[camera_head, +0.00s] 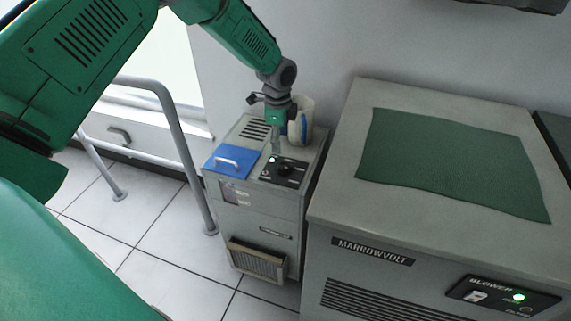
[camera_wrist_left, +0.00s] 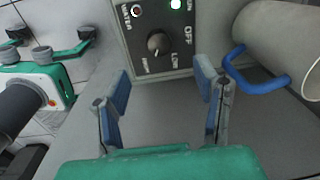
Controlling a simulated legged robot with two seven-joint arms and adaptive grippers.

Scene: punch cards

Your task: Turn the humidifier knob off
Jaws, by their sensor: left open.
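The humidifier (camera_head: 250,205) is a grey cabinet beside the larger machine. Its black control panel (camera_wrist_left: 142,22) carries a dark round knob (camera_wrist_left: 156,43), with OFF, LOW and other labels around it. The knob also shows in the head view (camera_head: 286,168). A white mark on it points roughly down in the wrist view, away from OFF; its exact setting is hard to tell. A green light (camera_wrist_left: 176,4) on the panel is lit. My left gripper (camera_wrist_left: 162,84) is open and empty, its fingers apart, short of the knob and not touching it. My right gripper is out of view.
A pale mug (camera_head: 304,117) with a blue handle stands on the cabinet close beside my left gripper. The blower cabinet (camera_head: 330,215) stands right. A grey railing (camera_head: 178,140) stands left.

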